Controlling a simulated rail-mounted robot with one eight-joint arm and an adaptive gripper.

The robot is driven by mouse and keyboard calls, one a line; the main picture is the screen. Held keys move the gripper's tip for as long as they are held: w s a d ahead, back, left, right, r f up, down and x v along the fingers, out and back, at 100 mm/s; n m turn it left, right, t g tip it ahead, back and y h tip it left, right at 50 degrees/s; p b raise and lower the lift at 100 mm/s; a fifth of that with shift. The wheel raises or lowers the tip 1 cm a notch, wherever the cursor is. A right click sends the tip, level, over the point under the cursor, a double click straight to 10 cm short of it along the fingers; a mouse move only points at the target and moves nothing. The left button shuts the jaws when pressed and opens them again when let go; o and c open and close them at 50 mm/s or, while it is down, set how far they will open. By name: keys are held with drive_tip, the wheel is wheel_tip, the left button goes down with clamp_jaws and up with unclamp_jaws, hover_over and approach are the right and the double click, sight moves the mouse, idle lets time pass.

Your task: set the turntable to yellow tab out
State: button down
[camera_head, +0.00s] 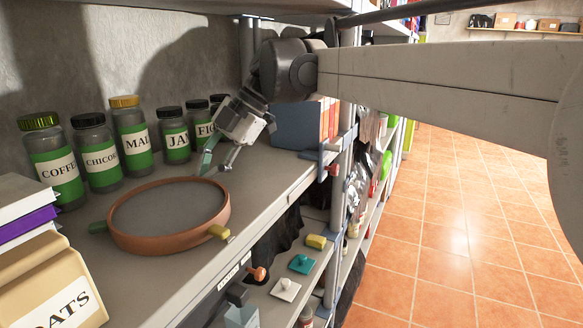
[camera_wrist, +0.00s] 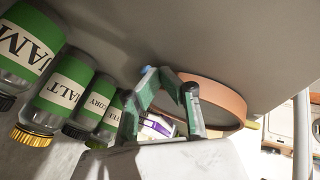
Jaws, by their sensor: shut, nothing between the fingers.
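The turntable (camera_head: 214,213) is a round tray with a terracotta-coloured rim and grey floor, lying empty on the shelf. Its yellow tab (camera_head: 219,231) sticks out on the front right, toward the shelf's front edge. A green tab (camera_head: 98,227) sticks out on the opposite, left side. In the wrist view the turntable rim (camera_wrist: 226,97) lies behind the fingers, with the yellow tab (camera_wrist: 252,125) at its right end. My gripper (camera_head: 204,172) is shut and empty, just beyond the turntable's far right rim; contact cannot be told. It also shows in the wrist view (camera_wrist: 169,80).
Several green-labelled jars (camera_head: 133,137) stand along the wall behind the turntable. An oats container (camera_head: 50,278) and books (camera_head: 25,217) stand at the near left. A dark blue box (camera_head: 297,125) stands right of my gripper. The shelf board (camera_head: 262,185) is bare right of the turntable.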

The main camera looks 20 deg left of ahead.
drive_tip(key=shift+a, duration=0.4)
idle(0.3)
